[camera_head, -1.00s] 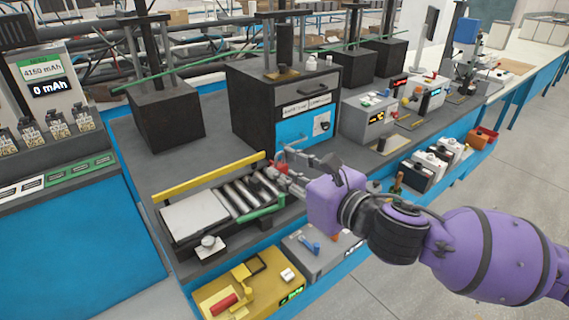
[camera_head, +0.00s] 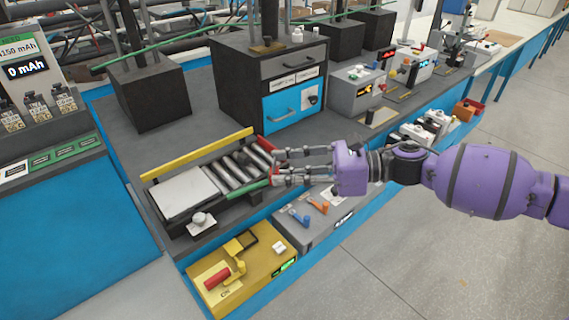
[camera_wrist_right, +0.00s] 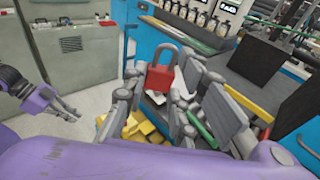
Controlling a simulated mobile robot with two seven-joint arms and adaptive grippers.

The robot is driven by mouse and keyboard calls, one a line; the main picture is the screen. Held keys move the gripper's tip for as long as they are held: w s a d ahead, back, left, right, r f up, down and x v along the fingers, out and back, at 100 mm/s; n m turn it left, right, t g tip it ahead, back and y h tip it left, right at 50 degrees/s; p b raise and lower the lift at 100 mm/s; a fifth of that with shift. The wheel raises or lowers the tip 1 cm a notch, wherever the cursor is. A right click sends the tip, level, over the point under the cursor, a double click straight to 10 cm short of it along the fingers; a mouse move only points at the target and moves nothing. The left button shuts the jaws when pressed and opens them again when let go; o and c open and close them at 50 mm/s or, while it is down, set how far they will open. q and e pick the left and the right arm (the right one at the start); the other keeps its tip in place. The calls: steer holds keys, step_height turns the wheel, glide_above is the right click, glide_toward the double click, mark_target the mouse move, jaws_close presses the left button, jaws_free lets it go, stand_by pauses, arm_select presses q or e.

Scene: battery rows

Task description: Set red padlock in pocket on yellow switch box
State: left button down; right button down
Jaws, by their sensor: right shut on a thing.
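The red padlock (camera_wrist_right: 160,78) hangs between the fingers of my right gripper (camera_wrist_right: 160,100), shackle upward, in the wrist view. My right gripper is shut on it. In the head view my right gripper (camera_head: 276,168) is over the near right end of the roller conveyor, above and to the right of the yellow switch box (camera_head: 262,283); the fingers largely hide the padlock there. The box has a red handle (camera_head: 217,278) and a raised yellow part with a dark square (camera_head: 250,240). My left gripper (camera_wrist_right: 70,108) shows only in the wrist view, off to the left; its opening is unclear.
The roller conveyor (camera_head: 190,197) has a yellow rail (camera_head: 200,152) behind it. A grey box (camera_head: 320,215) with blue and orange handles stands to the right of the yellow box. A dark cabinet (camera_head: 240,80) with a blue drawer is behind. Grey floor lies in front.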

steer(key=shift+s+d+f+n+g, duration=0.1)
steer(key=shift+f+n+g, duration=0.15)
steer(key=shift+n+g, duration=0.2)
